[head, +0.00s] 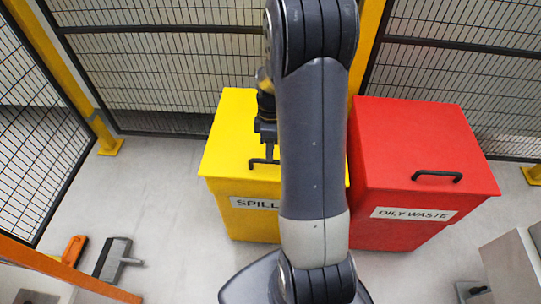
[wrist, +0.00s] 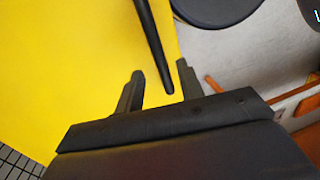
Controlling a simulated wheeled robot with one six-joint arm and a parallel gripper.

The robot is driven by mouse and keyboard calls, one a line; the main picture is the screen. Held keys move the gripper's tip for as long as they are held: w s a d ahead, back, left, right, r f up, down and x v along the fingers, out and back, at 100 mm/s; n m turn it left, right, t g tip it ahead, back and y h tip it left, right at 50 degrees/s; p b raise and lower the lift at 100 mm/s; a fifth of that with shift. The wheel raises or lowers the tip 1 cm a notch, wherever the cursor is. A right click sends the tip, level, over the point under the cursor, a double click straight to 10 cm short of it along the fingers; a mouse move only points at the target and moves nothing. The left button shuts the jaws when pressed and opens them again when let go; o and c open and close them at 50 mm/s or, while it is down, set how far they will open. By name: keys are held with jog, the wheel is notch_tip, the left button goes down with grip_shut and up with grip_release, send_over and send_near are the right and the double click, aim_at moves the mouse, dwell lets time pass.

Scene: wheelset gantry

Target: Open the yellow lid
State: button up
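The yellow bin with its yellow lid (head: 229,131) stands behind my arm, and the lid looks closed. Its front carries a "SPILL" label, partly hidden by my arm. The lid's dark handle (head: 258,161) is near the front edge, its right part hidden. My gripper (head: 265,138) is above the lid at the handle. In the wrist view the yellow lid (wrist: 60,70) fills the left, and the dark handle bar (wrist: 152,42) runs between the two fingers of my gripper (wrist: 158,85). The fingers are apart, with gaps seen on both sides of the bar.
A red bin (head: 415,140) labelled "OILY WASTE" stands close on the right. Mesh fencing (head: 180,65) with yellow posts is behind the bins. An orange rail (head: 65,270) and a grey tool (head: 113,258) are at lower left. The floor left of the yellow bin is clear.

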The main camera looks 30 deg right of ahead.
jog(key=shift+s+a+f, duration=0.1)
jog(key=shift+s+f, duration=0.05)
jog(key=shift+f, duration=0.6)
jog(key=shift+s+a+f, duration=0.1)
jog(key=shift+f, duration=0.65)
jog(key=shift+c, duration=0.3)
grip_shut()
